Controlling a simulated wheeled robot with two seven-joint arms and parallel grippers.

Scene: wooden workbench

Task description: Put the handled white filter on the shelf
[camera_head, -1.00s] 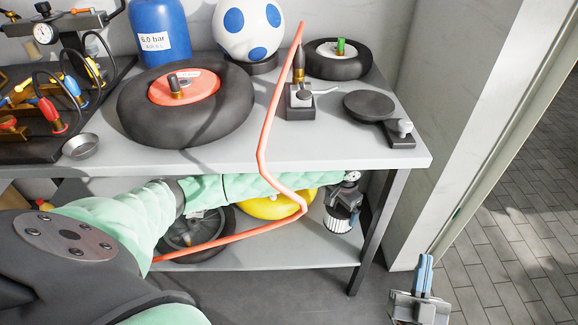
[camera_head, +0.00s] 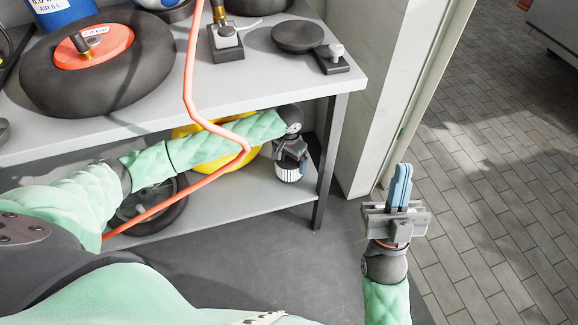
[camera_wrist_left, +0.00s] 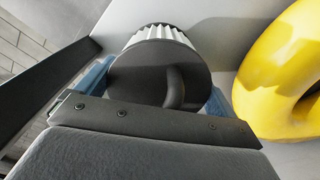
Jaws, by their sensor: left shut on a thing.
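The handled white filter (camera_head: 289,173) has white pleats and a dark cap. It is over the right end of the lower shelf (camera_head: 225,200), below the tabletop. My left gripper (camera_head: 290,155) is shut on it from above. In the left wrist view the filter (camera_wrist_left: 157,33) sits between the blue fingers, with its dark cap and curved handle facing the camera. I cannot tell whether its bottom touches the shelf. My right gripper (camera_head: 401,187) is empty, its blue fingers together, over the floor right of the bench.
A yellow ring (camera_head: 187,131) lies on the lower shelf left of the filter; it is close in the left wrist view (camera_wrist_left: 285,75). A dark wheel (camera_head: 147,203) stands further left. A bench leg (camera_head: 328,160) is right of the filter. An orange hose (camera_head: 190,80) hangs in front.

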